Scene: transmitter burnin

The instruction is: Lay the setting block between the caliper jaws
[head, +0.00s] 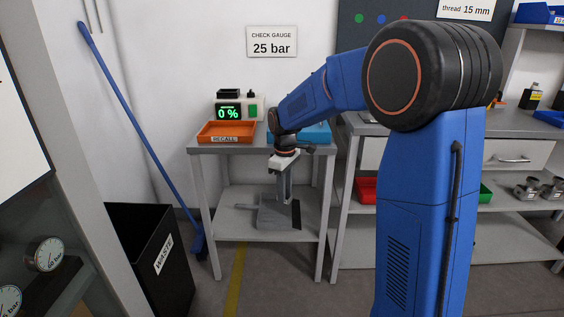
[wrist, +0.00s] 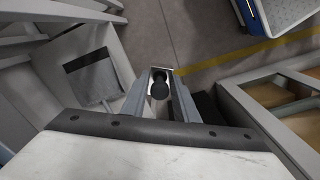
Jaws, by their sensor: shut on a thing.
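My gripper (head: 284,190) points straight down in front of the small grey table. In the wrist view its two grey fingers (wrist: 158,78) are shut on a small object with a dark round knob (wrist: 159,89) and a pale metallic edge. I cannot tell if this is the setting block. The fingertips are over or in front of a grey box-like thing (head: 272,218) low by the table's lower shelf; I cannot tell whether they touch it. No caliper jaws can be made out in either view.
The small table (head: 202,150) carries an orange RECALL tray (head: 225,139), a blue tray (head: 318,134) and a display reading 0 % (head: 228,113). A black WASTE bin (head: 135,240) and a blue broom (head: 135,125) stand to the left. A workbench (head: 510,130) is on the right.

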